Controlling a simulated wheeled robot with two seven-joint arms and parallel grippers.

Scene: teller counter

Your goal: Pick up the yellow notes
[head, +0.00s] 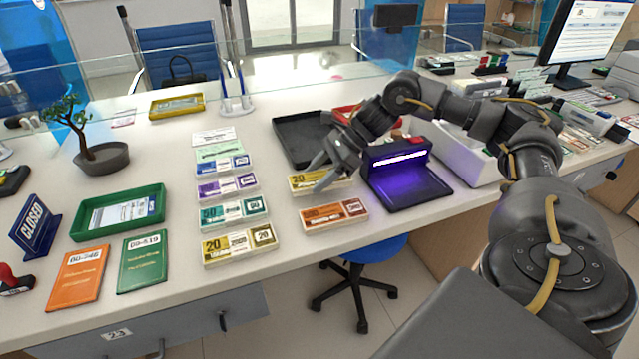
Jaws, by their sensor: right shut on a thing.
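A bundle of yellow notes (303,183), marked 20, is at the right gripper, just behind an orange bundle (334,215). My right gripper (319,177) reaches in from the right and is shut on this yellow bundle; its fingers cover part of it. I cannot tell whether the bundle is clear of the counter. A second yellow bundle (240,246), also marked 20, lies at the front of a column of bundles to the left. My left gripper is not in view.
Teal (233,212), purple (228,187) and blue (222,166) bundles lie behind the second yellow one. A lit purple lamp device (408,177) stands close right of the gripper. A black tray (296,141) is behind it. A glass screen runs along the back.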

